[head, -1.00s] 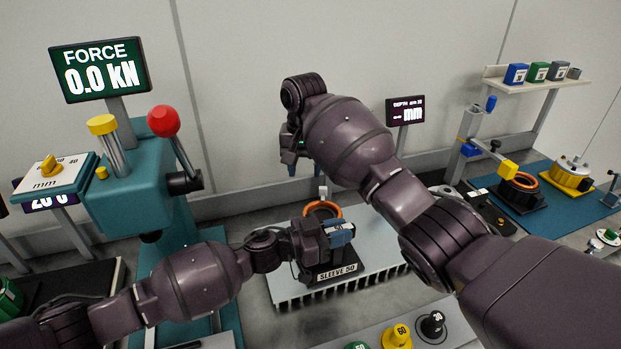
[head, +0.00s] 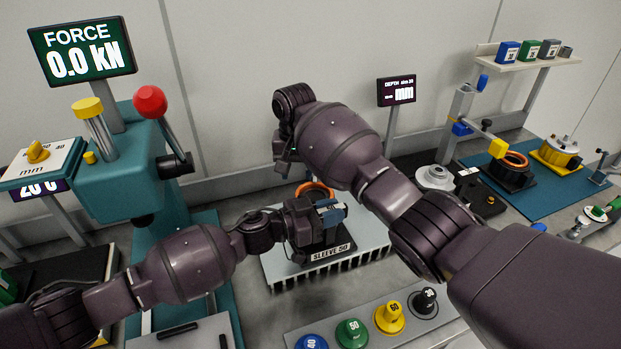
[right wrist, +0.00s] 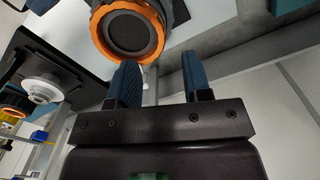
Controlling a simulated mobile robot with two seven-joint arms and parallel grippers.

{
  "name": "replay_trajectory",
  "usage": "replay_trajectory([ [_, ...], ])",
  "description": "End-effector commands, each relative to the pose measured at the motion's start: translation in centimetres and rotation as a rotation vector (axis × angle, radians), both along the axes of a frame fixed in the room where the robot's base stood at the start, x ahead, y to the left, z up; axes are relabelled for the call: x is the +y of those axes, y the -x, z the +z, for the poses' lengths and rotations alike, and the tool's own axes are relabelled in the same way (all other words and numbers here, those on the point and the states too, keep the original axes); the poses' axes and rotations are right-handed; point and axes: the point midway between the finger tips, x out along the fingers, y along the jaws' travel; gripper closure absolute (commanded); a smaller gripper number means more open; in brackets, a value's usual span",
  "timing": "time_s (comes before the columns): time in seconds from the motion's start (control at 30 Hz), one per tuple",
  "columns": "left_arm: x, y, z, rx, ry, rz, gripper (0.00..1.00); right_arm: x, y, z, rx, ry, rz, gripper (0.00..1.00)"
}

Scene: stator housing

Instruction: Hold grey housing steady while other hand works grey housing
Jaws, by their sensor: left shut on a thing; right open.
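The grey housing with its orange ring (head: 315,190) sits on the "SLEEVE 50" stand. In the head view its body is mostly hidden behind my left gripper. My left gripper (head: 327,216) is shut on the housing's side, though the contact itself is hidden. My right gripper (head: 284,170) is open and empty, up and left of the ring, apart from it. The right wrist view shows the two blue fingers of this gripper (right wrist: 158,68) spread, with the housing's orange ring (right wrist: 130,28) and dark round centre beyond their tips.
The stand is on a pale finned plate (head: 375,243). A teal press (head: 128,190) with a red knob rises at left. Coloured numbered knobs (head: 390,318) line the front. At right, another ringed part (head: 511,170) rests on a blue mat (head: 540,200).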

Motion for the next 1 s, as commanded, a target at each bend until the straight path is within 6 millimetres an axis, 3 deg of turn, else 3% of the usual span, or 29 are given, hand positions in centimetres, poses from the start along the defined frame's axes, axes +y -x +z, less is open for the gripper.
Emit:
replay_trajectory([
  [0.8, 0.0, 0.0, 0.0, 0.001, 0.000, 0.000, 1.00, 0.0, 0.0, -5.3, 0.001, 0.000, 0.000, 0.55],
  [1.0, 0.0, 0.0, 0.0, 0.001, 0.000, 0.000, 1.00, 0.0, 0.0, -5.5, 0.001, 0.000, 0.000, 0.55],
])
